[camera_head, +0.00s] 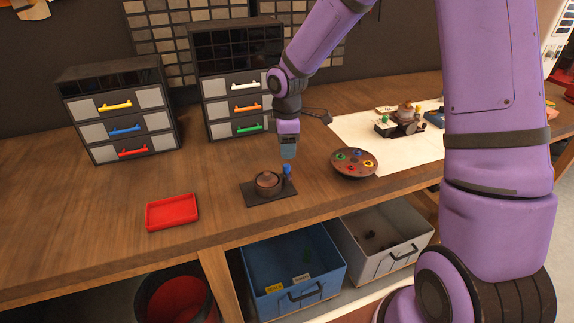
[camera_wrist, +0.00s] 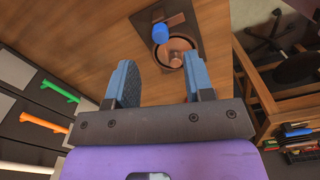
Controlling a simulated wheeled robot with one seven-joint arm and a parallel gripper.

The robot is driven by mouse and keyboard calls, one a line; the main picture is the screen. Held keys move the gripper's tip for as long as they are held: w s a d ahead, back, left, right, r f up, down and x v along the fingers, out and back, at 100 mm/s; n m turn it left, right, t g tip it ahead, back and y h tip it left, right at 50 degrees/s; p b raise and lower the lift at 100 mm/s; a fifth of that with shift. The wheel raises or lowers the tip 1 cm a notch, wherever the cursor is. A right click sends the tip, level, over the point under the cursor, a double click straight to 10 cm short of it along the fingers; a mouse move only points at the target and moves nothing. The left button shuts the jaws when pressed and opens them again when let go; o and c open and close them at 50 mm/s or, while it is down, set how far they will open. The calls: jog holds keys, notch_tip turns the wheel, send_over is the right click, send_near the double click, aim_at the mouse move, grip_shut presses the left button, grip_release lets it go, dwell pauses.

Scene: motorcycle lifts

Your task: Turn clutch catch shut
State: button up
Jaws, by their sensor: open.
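A dark square plate (camera_head: 250,196) lies on the workbench and carries a round copper-brown part (camera_head: 267,180). A small blue knob (camera_head: 287,170) stands upright at the plate's back right edge, and it looks like the clutch catch. In the wrist view, the blue knob (camera_wrist: 160,33) sits beside the round brown part (camera_wrist: 178,48), ahead of the fingertips. My gripper (camera_head: 288,153) points down just above the blue knob, apart from it as far as I can tell. In the wrist view, my gripper (camera_wrist: 159,78) is open and empty, with bench wood between its fingers.
A red tray (camera_head: 172,212) lies left of the plate, and a round palette (camera_head: 354,163) with coloured pieces lies right. Two drawer cabinets (camera_head: 118,110) (camera_head: 238,85) stand behind. Blue (camera_head: 293,268) and white (camera_head: 380,236) bins sit below the bench's front edge.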

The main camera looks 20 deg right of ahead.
aim_at(287, 165)
notch_tip(287, 165, down, 7)
jog(key=shift+r, duration=0.2)
jog(key=shift+c, duration=0.5)
grip_shut()
